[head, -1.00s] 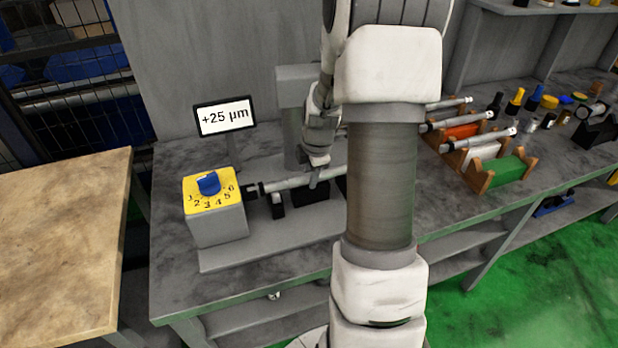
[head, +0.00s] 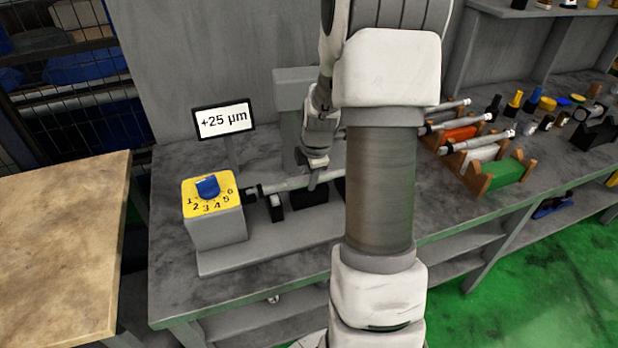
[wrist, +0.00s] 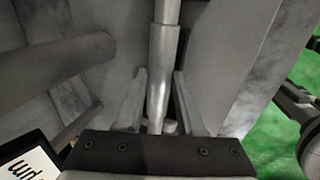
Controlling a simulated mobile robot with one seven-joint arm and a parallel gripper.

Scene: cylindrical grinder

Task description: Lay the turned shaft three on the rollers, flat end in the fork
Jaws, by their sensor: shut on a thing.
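My gripper (head: 315,181) is shut on a grey turned shaft (head: 289,184) and holds it roughly level over the grinder bed (head: 222,261). The shaft's left end is at the dark fork (head: 252,193) beside the dial box. Black roller supports (head: 277,208) stand below the shaft; I cannot tell whether it touches them. My arm hides the shaft's right end. In the wrist view the stepped shaft (wrist: 163,60) runs between my two fingers (wrist: 157,100); its lower end is partly hidden by the gripper body.
The dial box (head: 216,225) with a yellow numbered face and blue knob stands left of the fork. A display (head: 223,119) behind it reads +25 µm. A rack (head: 482,182) with coloured sections holds more shafts at right. A bare worktop (head: 60,235) lies at far left.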

